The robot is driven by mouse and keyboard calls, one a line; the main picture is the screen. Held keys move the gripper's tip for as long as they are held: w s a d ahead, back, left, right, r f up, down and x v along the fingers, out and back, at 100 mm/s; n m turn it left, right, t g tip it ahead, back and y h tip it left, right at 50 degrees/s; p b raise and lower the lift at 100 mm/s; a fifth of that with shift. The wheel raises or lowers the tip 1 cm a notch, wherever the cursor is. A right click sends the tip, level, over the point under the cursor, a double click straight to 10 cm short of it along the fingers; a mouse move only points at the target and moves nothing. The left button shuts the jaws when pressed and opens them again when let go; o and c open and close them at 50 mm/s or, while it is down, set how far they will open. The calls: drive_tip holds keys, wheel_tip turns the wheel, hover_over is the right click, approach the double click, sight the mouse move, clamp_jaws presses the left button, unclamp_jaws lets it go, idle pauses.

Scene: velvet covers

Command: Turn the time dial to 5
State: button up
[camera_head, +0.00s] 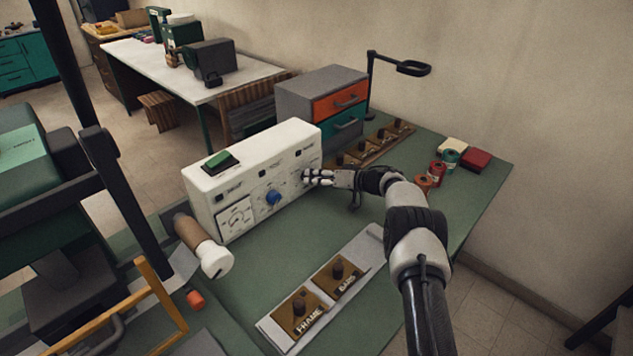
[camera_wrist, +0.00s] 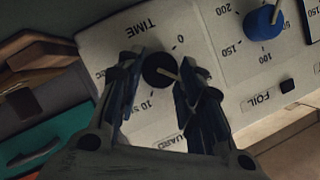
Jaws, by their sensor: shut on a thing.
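A white control box (camera_head: 215,188) stands on the green table. In the wrist view its face is upside down, and the black time dial (camera_wrist: 158,68) sits under the word TIME. A light pointer line on the dial slants toward the right finger. The 0 shows at the dial's upper right and the 10 s mark at its lower left; I cannot see a 5. My gripper (camera_wrist: 158,77) is shut on the time dial, one finger on each side. In the head view my gripper (camera_head: 318,176) covers the dial at the box's right end.
A blue dial (camera_head: 273,198) is on the box beside the time dial, and a green switch (camera_head: 220,159) is on top. Drawers (camera_head: 318,100) stand behind. A plate with two brass blocks (camera_head: 320,290) lies in front. Spools (camera_head: 437,170) lie to the right.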

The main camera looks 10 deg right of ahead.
idle(0.6)
drive_tip(key=o, duration=1.1)
drive_tip(key=shift+c, duration=0.2)
drive_tip(key=v, duration=1.2)
drive_tip(key=shift+f, duration=0.1)
drive_tip(key=shift+d, duration=0.1)
